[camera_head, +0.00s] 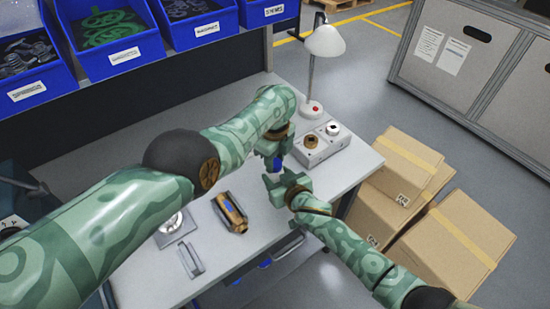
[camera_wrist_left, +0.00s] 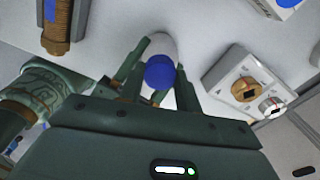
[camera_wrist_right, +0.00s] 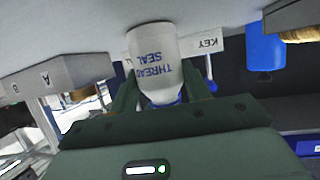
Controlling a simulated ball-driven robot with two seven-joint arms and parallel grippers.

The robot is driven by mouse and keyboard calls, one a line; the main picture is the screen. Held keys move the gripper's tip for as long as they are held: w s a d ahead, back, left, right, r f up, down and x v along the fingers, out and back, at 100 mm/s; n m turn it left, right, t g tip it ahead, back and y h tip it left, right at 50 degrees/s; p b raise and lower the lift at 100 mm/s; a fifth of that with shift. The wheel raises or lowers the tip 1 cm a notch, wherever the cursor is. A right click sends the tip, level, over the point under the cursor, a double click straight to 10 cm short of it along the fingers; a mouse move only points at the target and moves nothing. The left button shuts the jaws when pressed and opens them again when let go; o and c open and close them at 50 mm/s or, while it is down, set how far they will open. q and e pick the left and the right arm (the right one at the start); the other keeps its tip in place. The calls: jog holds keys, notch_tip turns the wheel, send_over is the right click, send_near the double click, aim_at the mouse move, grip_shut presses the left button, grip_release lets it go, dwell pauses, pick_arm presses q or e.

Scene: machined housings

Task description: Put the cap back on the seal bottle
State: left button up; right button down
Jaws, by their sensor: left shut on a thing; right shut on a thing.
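The white seal bottle (camera_wrist_right: 155,60), marked THREAD SEAL, appears upside down in the right wrist view, standing on the bench. My right gripper (camera_wrist_right: 160,98) is shut on it from the side; it also shows in the head view (camera_head: 276,181). The blue cap (camera_wrist_left: 160,72) is between the fingers of my left gripper (camera_wrist_left: 162,75), directly above the bottle; it also shows in the head view (camera_head: 273,164). My left gripper points down and is shut on the cap. Fingers hide the joint, so I cannot tell whether the cap is seated.
A box with two knobs (camera_head: 325,147) and a white lamp (camera_head: 323,45) stand to the right of the grippers. A bronze housing (camera_head: 231,213) lies to the left, near a grey holder (camera_head: 190,260). Cardboard boxes (camera_head: 405,165) stand beyond the bench's right edge. Blue bins (camera_head: 120,50) line the back.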

pick_arm(q)
jog(key=o, duration=1.1)
jog(key=shift+c, duration=0.2)
jog(key=shift+a, duration=0.1)
jog(key=shift+c, duration=0.4)
jog(key=r+n, duration=0.2)
jog(key=n, duration=0.3)
jog(key=r+n, duration=0.2)
jog(key=n, duration=0.3)
jog(key=w+r+n, duration=0.1)
jog(key=r+n, duration=0.1)
jog(key=n, duration=0.3)
jog(key=shift+a+r, duration=0.1)
jog(key=shift+r, duration=0.15)
jog(key=n, duration=0.1)
jog(key=r+n, duration=0.1)
jog(key=s+n, duration=0.1)
jog(key=n, duration=0.1)
jog(key=shift+d+r, duration=0.2)
jog(key=shift+r, duration=0.05)
notch_tip(320, 180, down, 7)
jog(key=shift+d+r, duration=0.1)
jog(key=shift+f, duration=0.6)
